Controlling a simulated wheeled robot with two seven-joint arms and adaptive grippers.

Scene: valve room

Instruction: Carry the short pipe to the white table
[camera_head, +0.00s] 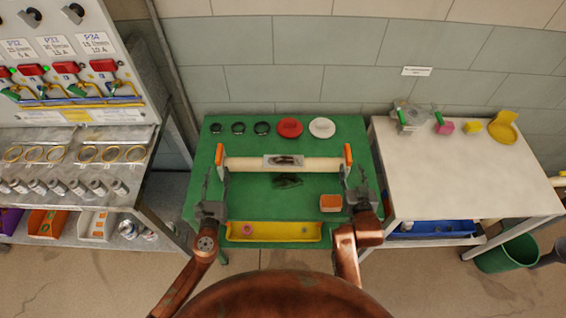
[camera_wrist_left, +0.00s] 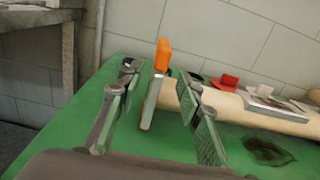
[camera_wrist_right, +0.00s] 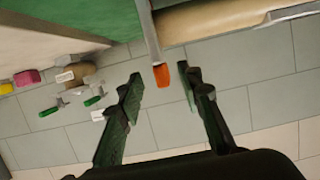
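The short pipe (camera_head: 245,164) is cream with a grey label plate on its middle. It lies across the green table (camera_head: 250,205), with a grey, orange-tipped handle at each end. My left gripper (camera_head: 214,178) is open around the left handle (camera_wrist_left: 150,100); the left wrist view shows the handle between its fingers, with gaps on both sides. My right gripper (camera_head: 356,180) is open at the right handle (camera_wrist_right: 161,76); in the right wrist view the orange tip shows between its fingertips. The white table (camera_head: 460,165) stands right of the green table.
Black rings, a red disc (camera_head: 290,128) and a white disc (camera_head: 322,128) lie behind the pipe. A yellow tray (camera_head: 273,232) and an orange box (camera_head: 331,203) are in front. Small parts line the white table's back; its middle and front are clear. A panel bench stands left.

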